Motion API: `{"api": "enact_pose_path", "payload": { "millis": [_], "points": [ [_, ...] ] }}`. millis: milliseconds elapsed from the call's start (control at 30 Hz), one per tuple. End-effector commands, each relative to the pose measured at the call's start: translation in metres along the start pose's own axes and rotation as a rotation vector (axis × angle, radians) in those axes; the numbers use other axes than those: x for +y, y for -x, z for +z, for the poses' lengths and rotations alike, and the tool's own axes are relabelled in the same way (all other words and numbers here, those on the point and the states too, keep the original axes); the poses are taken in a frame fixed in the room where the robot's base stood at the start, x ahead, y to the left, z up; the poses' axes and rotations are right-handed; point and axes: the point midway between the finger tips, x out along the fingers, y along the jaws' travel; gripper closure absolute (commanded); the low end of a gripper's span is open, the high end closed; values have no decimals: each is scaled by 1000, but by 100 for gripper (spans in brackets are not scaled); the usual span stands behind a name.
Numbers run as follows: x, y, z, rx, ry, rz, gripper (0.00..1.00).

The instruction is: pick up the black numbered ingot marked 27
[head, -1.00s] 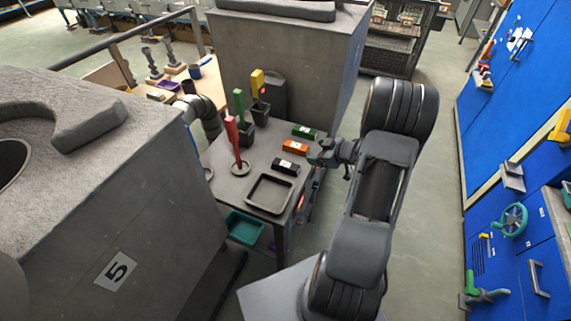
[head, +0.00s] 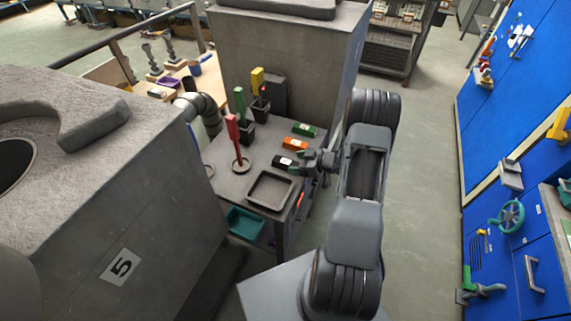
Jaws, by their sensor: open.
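The black ingot (head: 285,162) with a small white label lies on the grey table (head: 228,183), nearest the tray of the three ingots. Its number is too small to read. My gripper (head: 304,162) is open at the right end of the black ingot, its fingers pointing left. I cannot tell whether the fingers are around the ingot or only beside it. An orange ingot (head: 298,143) and a green ingot (head: 304,130) lie behind it in a row.
An empty dark tray (head: 270,190) sits at the table's front. Red (head: 233,130), green (head: 240,101) and yellow (head: 257,80) upright handled things stand along the left. A large grey block (head: 285,45) rises behind the table.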

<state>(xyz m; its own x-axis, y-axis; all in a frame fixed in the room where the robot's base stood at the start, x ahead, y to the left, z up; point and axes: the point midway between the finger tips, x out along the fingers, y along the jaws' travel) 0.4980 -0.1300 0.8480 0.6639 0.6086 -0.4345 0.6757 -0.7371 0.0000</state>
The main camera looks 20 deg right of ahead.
Motion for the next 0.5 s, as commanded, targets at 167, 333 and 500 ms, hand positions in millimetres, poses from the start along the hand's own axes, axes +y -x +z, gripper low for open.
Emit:
{"api": "enact_pose_path", "payload": {
  "millis": [167, 333, 500],
  "points": [
    [0, -25, -6, 0, 1, -5, 24],
    [1, -42, -5, -1, 1, -2, 24],
    [1, -45, -4, 0, 0, 0, 24]
  ]
}}
